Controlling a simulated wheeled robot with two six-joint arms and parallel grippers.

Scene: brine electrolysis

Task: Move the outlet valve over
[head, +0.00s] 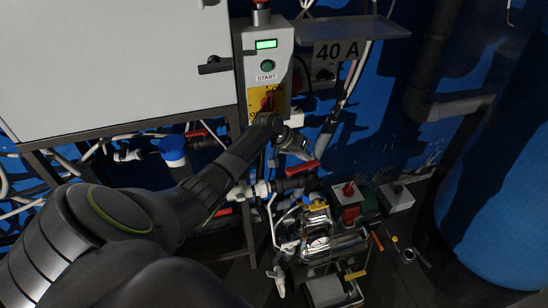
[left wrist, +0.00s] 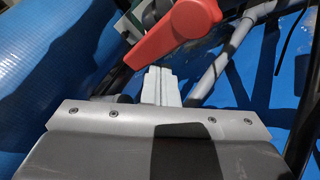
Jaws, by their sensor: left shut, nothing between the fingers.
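A red lever handle (head: 303,167), which looks like the outlet valve's, sits on pipework below the control box in the head view. It shows large and close at the top of the left wrist view (left wrist: 180,28), slanting from upper right to lower left. My left gripper (head: 306,156) is just above the lever in the head view. Its two pale fingers (left wrist: 159,72) are shut together with nothing between them, and their tips appear just below the lever. I cannot tell whether they touch it. The valve body is partly hidden. My right gripper is not in view.
A control box (head: 267,68) with a START button and yellow-red switch is above. A grey pipe (head: 326,140) rises beside the lever. Below, a metal pump assembly (head: 330,243) crowds the floor. A blue tank (head: 505,200) stands at right, and a white cabinet (head: 110,60) at upper left.

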